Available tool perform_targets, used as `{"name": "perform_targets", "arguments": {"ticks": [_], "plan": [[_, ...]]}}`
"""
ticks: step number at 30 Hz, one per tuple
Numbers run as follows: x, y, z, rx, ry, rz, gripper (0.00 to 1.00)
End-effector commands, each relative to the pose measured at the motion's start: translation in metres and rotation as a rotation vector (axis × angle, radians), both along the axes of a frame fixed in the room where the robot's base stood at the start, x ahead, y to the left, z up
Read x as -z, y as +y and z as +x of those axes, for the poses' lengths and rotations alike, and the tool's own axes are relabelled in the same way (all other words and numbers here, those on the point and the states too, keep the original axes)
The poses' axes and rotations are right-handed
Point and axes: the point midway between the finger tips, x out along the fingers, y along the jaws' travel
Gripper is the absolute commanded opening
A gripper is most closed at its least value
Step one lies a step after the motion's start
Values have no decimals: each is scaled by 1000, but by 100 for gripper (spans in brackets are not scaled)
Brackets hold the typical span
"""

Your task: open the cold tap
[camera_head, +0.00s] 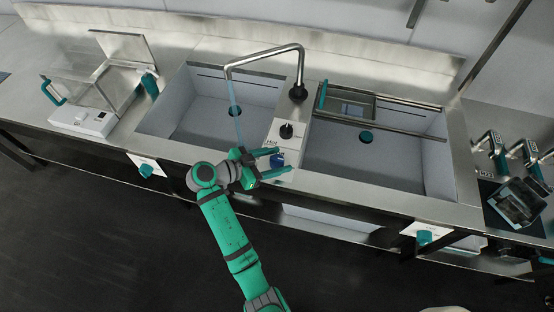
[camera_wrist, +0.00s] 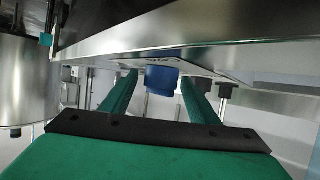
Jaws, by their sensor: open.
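The cold tap is a blue knob (camera_head: 277,160) on the light panel (camera_head: 268,137) between the two sink basins. It also shows in the wrist view (camera_wrist: 162,80), under a metal edge. My gripper (camera_head: 285,161) is open, with one green finger on each side of the blue knob. In the wrist view my gripper (camera_wrist: 160,82) has the knob between its fingers; I cannot tell whether they touch it. A black knob (camera_head: 286,130), the hot one by its label, sits behind. A blue stream (camera_head: 234,97) falls from the spout (camera_head: 265,53).
The left basin (camera_head: 185,105) and right basin (camera_head: 380,160) flank the panel. A framed tray (camera_head: 346,105) lies across the right basin's back. A white device with a clear lid (camera_head: 95,120) stands at left. Two metal taps (camera_head: 497,150) stand at far right.

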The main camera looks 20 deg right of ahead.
Motion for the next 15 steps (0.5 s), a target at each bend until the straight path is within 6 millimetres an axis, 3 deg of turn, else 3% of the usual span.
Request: {"name": "perform_targets", "arguments": {"ticks": [5,15], "plan": [[-8,19,-2,-4,-2,-1,55],[-31,75,-12,-4,-1,1,55]]}}
